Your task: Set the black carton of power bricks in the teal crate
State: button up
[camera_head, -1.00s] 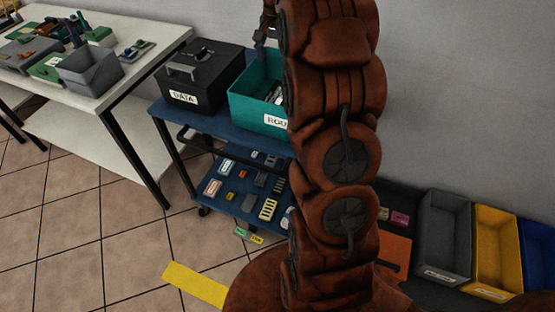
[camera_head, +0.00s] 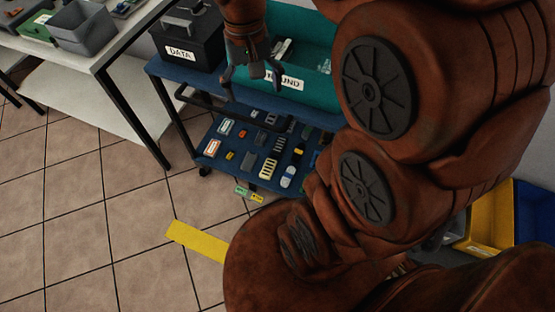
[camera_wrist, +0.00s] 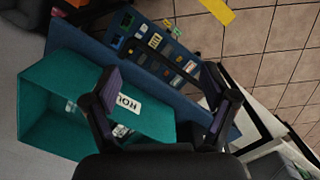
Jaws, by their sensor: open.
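The teal crate (camera_head: 322,92) stands on the blue cart's top, with a white label partly covered by my gripper. Pale items show inside it. It also shows in the wrist view (camera_wrist: 65,75), on the left, with its label beside one finger. My gripper (camera_head: 252,86) is open with nothing between its fingers, in front of the crate's label side. Both fingers show in the wrist view (camera_wrist: 160,78), spread apart over the cart's edge. Several small cartons and devices lie on the lower shelf; I cannot tell which is the black carton of power bricks.
A black lidded box (camera_head: 195,38) marked DATA stands left of the crate. The blue cart (camera_head: 222,92) has a lower shelf (camera_head: 224,166). A white table (camera_head: 115,45) with grey bins is at left. A yellow floor strip (camera_head: 195,240) lies on open tiles.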

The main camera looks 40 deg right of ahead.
jog(key=s+a+f+n, duration=0.2)
jog(key=s, duration=0.5)
jog(key=s+a+f+n, duration=0.2)
jog(key=s+a, duration=0.1)
jog(key=s, duration=0.4)
jog(key=shift+s+f+g, duration=0.2)
jog(key=shift+s+g, duration=0.1)
jog(key=shift+s, duration=0.05)
jog(key=shift+a, duration=0.1)
notch_tip(320, 180, up, 7)
jog(key=p, duration=0.7)
jog(key=shift+w, duration=0.1)
jog(key=shift+c, duration=0.4)
